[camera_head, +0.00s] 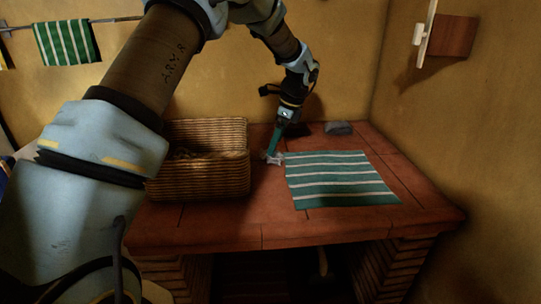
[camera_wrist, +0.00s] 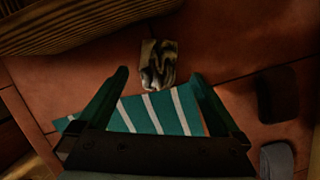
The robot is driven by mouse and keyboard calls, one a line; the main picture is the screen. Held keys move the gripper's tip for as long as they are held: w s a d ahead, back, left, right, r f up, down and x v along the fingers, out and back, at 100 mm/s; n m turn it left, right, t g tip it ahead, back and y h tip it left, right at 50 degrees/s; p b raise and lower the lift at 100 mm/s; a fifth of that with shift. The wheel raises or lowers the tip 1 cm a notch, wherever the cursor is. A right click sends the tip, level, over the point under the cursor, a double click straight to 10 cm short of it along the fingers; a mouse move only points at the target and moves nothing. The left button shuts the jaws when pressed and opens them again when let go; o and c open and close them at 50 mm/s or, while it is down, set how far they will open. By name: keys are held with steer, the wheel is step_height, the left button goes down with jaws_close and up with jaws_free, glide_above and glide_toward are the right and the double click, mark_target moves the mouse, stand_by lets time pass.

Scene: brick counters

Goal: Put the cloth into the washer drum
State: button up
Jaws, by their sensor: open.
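A small crumpled grey-and-white patterned cloth (camera_head: 272,158) lies on the brick counter, just right of the basket. In the wrist view this cloth (camera_wrist: 158,60) lies ahead of and between my fingertips. A flat green cloth with white stripes (camera_head: 340,180) lies spread on the counter to its right; it also shows between and behind the fingers in the wrist view (camera_wrist: 165,110). My gripper (camera_head: 273,153) points down above the crumpled cloth; its fingers (camera_wrist: 159,74) are apart with nothing held. I cannot tell its exact height. No washer drum shows in either view.
A wicker basket (camera_head: 200,180) stands left of the gripper. A dark block (camera_head: 303,129) and a grey object (camera_head: 339,128) sit near the back wall. Another striped cloth (camera_head: 67,43) hangs on a rail. The counter's (camera_head: 280,222) front strip is clear.

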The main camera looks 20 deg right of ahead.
mark_target(277, 156)
steer(key=shift+p+x, duration=0.65)
steer(key=shift+x, duration=1.55)
steer(key=shift+s, duration=0.15)
steer(key=c, duration=1.5)
